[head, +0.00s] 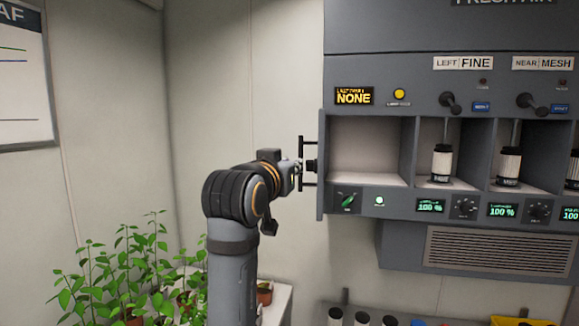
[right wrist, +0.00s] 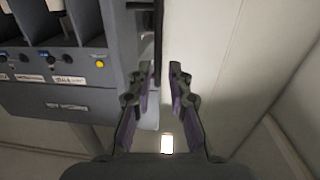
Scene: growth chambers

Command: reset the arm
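My right arm (head: 233,265) rises from the bottom of the head view and bends right at a dark, orange-ringed joint. My right gripper (head: 298,174) is beside the black vertical bar handle (head: 301,145) at the cabinet's left edge. In the right wrist view, the right gripper (right wrist: 163,72) has its two fingers apart, with a gap between the tips. A dark upright bar shows close to the left fingertip; I cannot tell whether they touch. Nothing is visibly gripped. My left gripper is not in view.
The grey cabinet (head: 368,205) has an empty left bay (head: 365,145); white-and-black cartridges (head: 441,163) stand in other bays. A yellow display (head: 354,96) reads NONE. Potted plants (head: 130,275) stand at lower left. Bare wall (head: 215,90) lies left of the cabinet.

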